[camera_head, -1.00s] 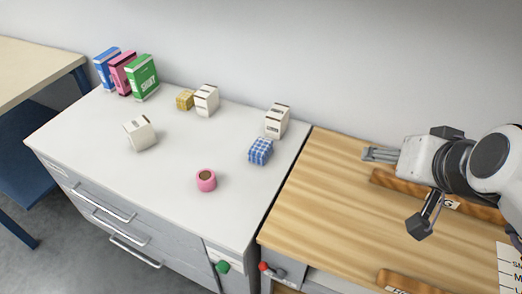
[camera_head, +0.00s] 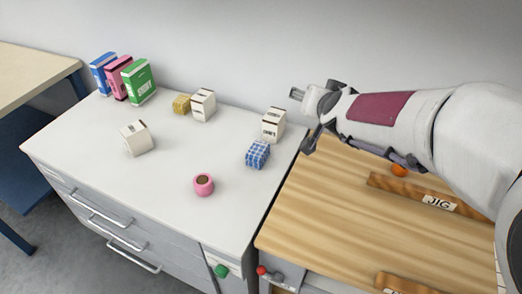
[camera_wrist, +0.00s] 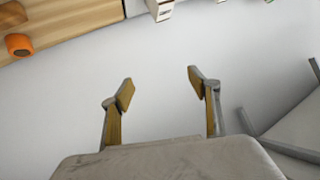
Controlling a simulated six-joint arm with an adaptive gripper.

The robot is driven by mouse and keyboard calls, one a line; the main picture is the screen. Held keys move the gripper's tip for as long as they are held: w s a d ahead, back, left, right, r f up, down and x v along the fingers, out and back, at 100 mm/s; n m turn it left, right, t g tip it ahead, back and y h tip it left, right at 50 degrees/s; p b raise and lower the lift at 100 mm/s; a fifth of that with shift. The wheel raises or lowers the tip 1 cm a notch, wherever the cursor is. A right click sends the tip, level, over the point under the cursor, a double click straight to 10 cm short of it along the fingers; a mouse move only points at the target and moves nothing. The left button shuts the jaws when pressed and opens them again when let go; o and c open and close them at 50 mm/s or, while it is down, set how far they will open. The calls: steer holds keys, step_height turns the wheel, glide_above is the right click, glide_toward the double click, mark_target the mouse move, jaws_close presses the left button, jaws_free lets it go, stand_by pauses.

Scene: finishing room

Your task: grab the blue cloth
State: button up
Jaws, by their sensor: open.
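The blue cloth (camera_head: 257,155) is a small blue-and-white checked block-like bundle. It lies near the right edge of the white cabinet top (camera_head: 150,180), in front of a white box (camera_head: 273,124). My gripper (camera_head: 297,94) is in the air near the wall, above and behind the cloth and apart from it. In the wrist view my gripper (camera_wrist: 160,86) shows two spread fingers with only pale wall between them. The cloth is not visible in the wrist view.
Other white boxes (camera_head: 203,105) (camera_head: 137,138), a yellow bundle (camera_head: 182,104), a pink roll (camera_head: 203,184) and upright blue, pink and green boxes (camera_head: 139,82) stand on the cabinet. The wooden bench (camera_head: 330,220) at right holds a jig strip (camera_head: 425,193) and an orange object (camera_head: 399,170).

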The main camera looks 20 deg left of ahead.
steer(key=w+a+f, duration=0.3)
steer(key=a+f, duration=0.3)
steer(key=a, duration=0.2)
steer(key=m+t+h, duration=0.1)
steer(key=t+h, duration=0.2)
glide_above(257, 150)
steer(key=s+d, duration=0.2)
step_height(257, 150, down, 12)
steer(key=s+f, duration=0.1)
steer(key=f, duration=0.1)
steer(key=s+a+f+h, duration=0.1)
steer(key=f, duration=0.2)
steer(key=s+f+h, duration=0.1)
steer(key=f, duration=0.1)
steer(key=shift+s+a+f+m, duration=0.15)
steer(key=shift+s+a+m, duration=0.15)
steer(key=shift+s+a, duration=0.1)
steer(key=shift+s+f+t, duration=0.3)
steer(key=shift+s+f, duration=0.05)
steer(key=shift+f, duration=0.15)
steer(key=shift+w, duration=0.1)
steer(key=shift+x, duration=1.2)
steer(key=shift+w+f, duration=0.1)
steer(key=shift+w, duration=0.05)
